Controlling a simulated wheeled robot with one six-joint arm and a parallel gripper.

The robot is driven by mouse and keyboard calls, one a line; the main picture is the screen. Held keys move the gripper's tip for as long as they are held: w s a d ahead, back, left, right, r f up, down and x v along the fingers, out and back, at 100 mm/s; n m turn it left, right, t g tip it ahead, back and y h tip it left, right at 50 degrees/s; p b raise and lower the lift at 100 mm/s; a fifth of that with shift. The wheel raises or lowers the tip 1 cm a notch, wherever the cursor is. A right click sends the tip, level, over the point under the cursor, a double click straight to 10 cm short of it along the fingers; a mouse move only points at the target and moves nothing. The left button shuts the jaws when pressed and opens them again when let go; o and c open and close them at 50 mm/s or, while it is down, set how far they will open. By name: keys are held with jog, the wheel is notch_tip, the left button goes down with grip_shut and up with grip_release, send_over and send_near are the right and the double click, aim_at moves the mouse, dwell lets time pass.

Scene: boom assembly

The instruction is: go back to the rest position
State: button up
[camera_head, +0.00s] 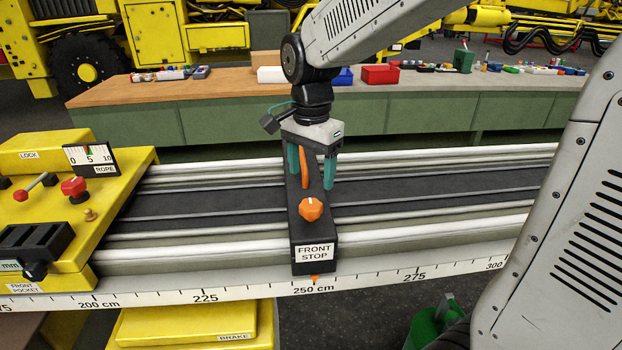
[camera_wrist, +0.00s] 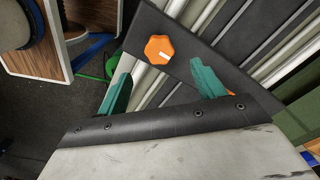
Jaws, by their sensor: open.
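My gripper (camera_head: 311,172) is above the black front stop (camera_head: 313,235), with its teal fingers apart. In the head view an orange upright part (camera_head: 304,168) of the stop shows between the fingers; I cannot tell whether they touch it. The stop lies across the rails and has an orange knob (camera_head: 311,209) and a "FRONT STOP" label. Its orange pointer (camera_head: 314,279) is at about 250 cm on the scale. In the wrist view the open fingers (camera_wrist: 160,88) show with the orange knob (camera_wrist: 159,49) beyond them.
A yellow carriage (camera_head: 120,190) with a red knob, lever and rope gauge sits on the rails at left. A long workbench (camera_head: 230,115) with a red box (camera_head: 380,74) and small items stands behind. A yellow brake pedal (camera_head: 190,325) is below the scale. The rails right of the stop are clear.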

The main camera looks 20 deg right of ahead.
dwell(0.5)
jog(key=shift+s+n, duration=0.1)
jog(key=shift+n, duration=0.5)
jog(key=s+d+r+n, duration=0.1)
jog(key=s+n, duration=0.4)
jog(key=s, duration=0.6)
jog(key=s+d+n+t, duration=0.1)
jog(key=s+d+n, duration=0.1)
jog(key=s+n, duration=0.4)
jog(key=s, duration=0.4)
jog(key=shift+s+r+n, duration=0.3)
jog(key=shift+s+r, duration=0.05)
